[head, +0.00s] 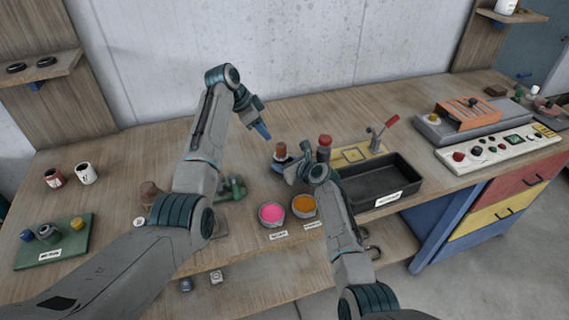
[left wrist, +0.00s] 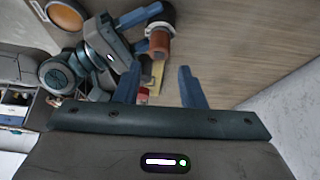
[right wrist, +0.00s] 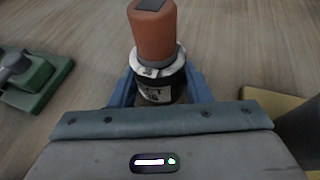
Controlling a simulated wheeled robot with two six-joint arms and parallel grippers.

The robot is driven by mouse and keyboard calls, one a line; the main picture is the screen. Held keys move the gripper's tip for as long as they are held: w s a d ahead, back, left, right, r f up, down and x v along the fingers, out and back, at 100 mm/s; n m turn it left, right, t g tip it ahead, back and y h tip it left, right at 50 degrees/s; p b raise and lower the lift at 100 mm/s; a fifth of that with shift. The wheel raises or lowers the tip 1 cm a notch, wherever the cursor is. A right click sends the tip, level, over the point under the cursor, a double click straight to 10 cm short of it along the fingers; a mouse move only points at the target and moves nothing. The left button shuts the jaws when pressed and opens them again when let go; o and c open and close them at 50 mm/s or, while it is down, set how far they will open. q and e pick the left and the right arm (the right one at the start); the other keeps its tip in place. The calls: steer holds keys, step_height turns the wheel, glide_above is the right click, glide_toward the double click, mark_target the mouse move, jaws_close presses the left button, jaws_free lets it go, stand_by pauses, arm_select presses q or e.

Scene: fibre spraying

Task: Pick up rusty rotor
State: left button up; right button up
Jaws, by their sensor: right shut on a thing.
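A canister with a rust-brown upper cylinder (right wrist: 153,30) and a black, lettered lower part with a white rim stands upright in the right wrist view. It also shows in the left wrist view (left wrist: 159,42) and the head view (head: 281,150). I cannot tell whether it is the rusty rotor. My right gripper (right wrist: 160,92) is shut on its black lower part. My left gripper (left wrist: 157,88) is open and empty, above and apart from it. In the head view, a brown piece (head: 150,192) sits left of my left arm, partly hidden.
Pink (head: 271,214) and orange (head: 304,205) pots sit in front. A green device (head: 234,187) is at left. The table's back-left area is clear.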

mark_target(280, 145)
arm_select(q)
steer(key=shift+o, duration=0.2)
steer(key=o, duration=0.4)
steer(key=shift+c, duration=0.2)
steer(key=d+f+n+y, duration=0.1)
steer(key=n, duration=0.1)
steer(key=d+f+n+t+y, duration=0.1)
steer(key=d+n, duration=0.1)
steer(key=n, duration=0.1)
steer(key=d+f+n+t+y, duration=0.1)
steer(key=f+n, duration=0.1)
steer(key=n, duration=0.1)
steer(key=shift+w+d+f, duration=0.1)
steer(key=shift+w+d, duration=0.1)
steer(key=shift+d, duration=0.1)
steer(key=shift+x, duration=2.65)
